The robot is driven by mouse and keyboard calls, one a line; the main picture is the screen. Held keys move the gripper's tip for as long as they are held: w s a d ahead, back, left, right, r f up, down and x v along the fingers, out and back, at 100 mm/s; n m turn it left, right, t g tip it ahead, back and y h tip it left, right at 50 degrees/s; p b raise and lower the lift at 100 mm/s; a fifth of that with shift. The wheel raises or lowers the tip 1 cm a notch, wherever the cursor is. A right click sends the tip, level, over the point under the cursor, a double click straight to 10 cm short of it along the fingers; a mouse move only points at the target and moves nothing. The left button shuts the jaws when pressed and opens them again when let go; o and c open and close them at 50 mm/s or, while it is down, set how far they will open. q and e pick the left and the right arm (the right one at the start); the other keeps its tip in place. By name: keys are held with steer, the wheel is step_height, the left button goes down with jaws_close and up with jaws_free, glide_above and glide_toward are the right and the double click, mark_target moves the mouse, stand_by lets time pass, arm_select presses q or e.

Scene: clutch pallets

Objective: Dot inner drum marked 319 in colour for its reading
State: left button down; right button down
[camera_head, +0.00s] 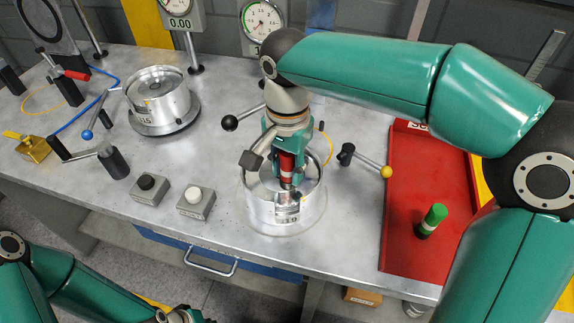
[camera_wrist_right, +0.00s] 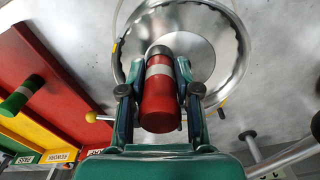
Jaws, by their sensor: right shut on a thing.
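My right gripper (camera_head: 287,172) is shut on a red marker (camera_head: 287,160) with a pale band, pointing down over the front drum. The marker also shows between the fingers in the right wrist view (camera_wrist_right: 160,100). The front metal drum (camera_head: 262,213) is an open ring with a label (camera_head: 287,216) that seems to read 319, though small. The marker's tip is inside the drum's outline; I cannot tell whether it touches. A green marker (camera_head: 432,220) stands at the red tray. My left arm shows at lower left; its fingers are out of frame.
The red tray (camera_head: 400,190) lies to the right; yellow and green trays (camera_wrist_right: 30,145) show in the wrist view. Two button boxes (camera_head: 195,203), crank handles (camera_head: 100,155) and a ball-ended lever (camera_head: 385,171) flank the drum. A dial gauge (camera_head: 263,20) stands behind.

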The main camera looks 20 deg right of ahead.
steer(key=shift+f, duration=0.1)
stand_by(0.4)
step_height(320, 180, up, 7)
steer(key=p, duration=0.6)
stand_by(0.6)
